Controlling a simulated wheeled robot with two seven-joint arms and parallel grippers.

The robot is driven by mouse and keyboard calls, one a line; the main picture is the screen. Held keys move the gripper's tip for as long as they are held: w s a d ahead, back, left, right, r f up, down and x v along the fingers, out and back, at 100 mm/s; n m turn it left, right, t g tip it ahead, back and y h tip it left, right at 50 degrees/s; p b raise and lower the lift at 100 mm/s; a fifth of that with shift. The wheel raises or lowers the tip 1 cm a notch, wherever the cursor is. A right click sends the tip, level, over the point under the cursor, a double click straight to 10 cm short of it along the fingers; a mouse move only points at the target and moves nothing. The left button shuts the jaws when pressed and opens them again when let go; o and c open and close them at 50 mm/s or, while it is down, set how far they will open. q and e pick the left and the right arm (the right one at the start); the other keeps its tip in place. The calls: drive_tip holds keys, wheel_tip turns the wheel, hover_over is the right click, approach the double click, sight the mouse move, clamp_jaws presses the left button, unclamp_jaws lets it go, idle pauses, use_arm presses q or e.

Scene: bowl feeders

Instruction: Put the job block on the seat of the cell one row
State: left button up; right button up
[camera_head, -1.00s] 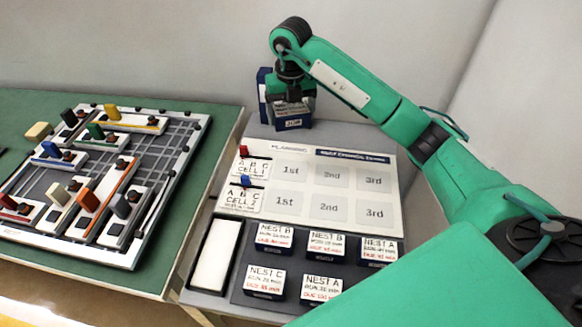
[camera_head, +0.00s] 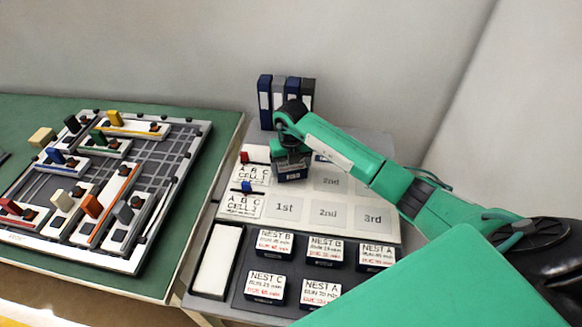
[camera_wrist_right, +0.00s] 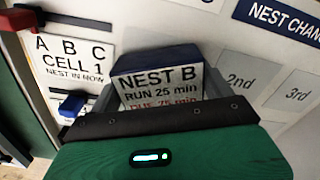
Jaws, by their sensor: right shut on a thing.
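My right gripper (camera_head: 289,160) is shut on a dark blue job block (camera_head: 291,174) over the planning board (camera_head: 390,227). In the right wrist view the block (camera_wrist_right: 157,85) has a white label reading NEST B, RUN 25 min, with its lower line partly covered by the gripper. The block is at the first seat of the cell 1 row and covers it. The 2nd seat (camera_wrist_right: 238,78) and 3rd seat (camera_wrist_right: 297,97) of that row look empty. I cannot tell whether the block touches the board. My left gripper is not in view.
Several other job blocks stand in the dark tray (camera_head: 240,283) in front of the board. A red peg (camera_head: 245,157) and a blue peg (camera_head: 246,186) are by the cell labels. Binders (camera_head: 265,100) stand behind. A fixture board (camera_head: 165,200) lies left.

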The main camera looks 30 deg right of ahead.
drive_tip(key=shift+f, duration=0.45)
drive_tip(key=shift+f, duration=0.2)
drive_tip(key=o, duration=1)
